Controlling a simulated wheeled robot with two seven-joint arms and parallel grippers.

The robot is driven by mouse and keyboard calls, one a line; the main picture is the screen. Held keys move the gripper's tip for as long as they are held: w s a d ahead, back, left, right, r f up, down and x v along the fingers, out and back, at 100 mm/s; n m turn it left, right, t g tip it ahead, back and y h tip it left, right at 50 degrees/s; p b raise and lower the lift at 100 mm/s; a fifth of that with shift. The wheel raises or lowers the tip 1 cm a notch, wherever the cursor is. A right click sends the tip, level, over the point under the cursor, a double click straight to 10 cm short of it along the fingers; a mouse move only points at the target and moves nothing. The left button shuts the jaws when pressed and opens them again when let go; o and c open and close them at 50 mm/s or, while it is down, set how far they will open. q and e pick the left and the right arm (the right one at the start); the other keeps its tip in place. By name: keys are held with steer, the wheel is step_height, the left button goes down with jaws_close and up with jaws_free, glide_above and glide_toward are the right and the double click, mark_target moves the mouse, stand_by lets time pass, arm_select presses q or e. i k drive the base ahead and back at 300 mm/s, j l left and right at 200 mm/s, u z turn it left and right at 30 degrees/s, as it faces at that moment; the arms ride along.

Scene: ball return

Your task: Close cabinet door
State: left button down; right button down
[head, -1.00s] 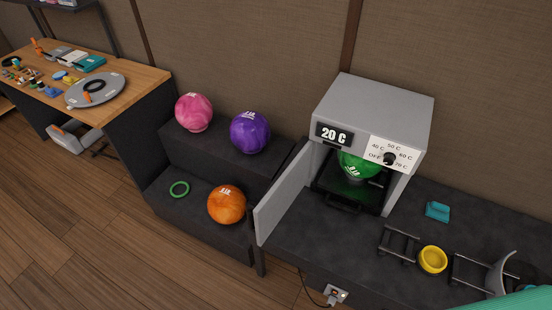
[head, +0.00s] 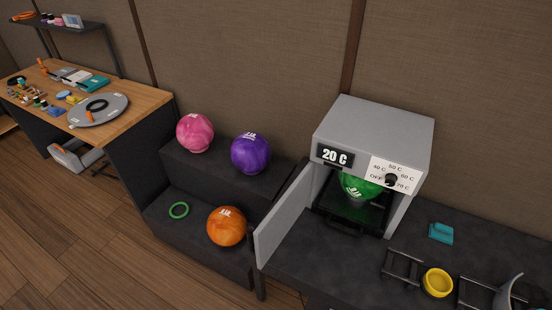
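The cabinet (head: 383,137) is a light grey box on the dark bench at the right, with a "20 C" display and a temperature dial (head: 391,180) on its front. Its door (head: 283,212) stands open, swung out to the left of the opening. A green ball (head: 358,187) sits inside the cabinet, above a black tray (head: 345,226) at the opening.
A teal cloth-like item (head: 441,233), black racks and a yellow cup (head: 437,282) lie right of the cabinet.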

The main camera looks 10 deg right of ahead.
mark_target(263, 239)
steer(key=i+j+z, duration=0.15)
steer(key=z, duration=1)
steer(key=i+j+z, duration=0.1)
steer(key=j+z, duration=0.25)
steer(key=j, duration=0.45)
steer(key=j+z, duration=0.3)
steer(key=j, duration=0.45)
steer(key=j+z, duration=0.35)
steer(key=j, duration=0.45)
steer(key=k+j, duration=0.15)
steer(key=j, duration=0.15)
steer(key=k+j, duration=0.1)
steer(key=j, duration=0.15)
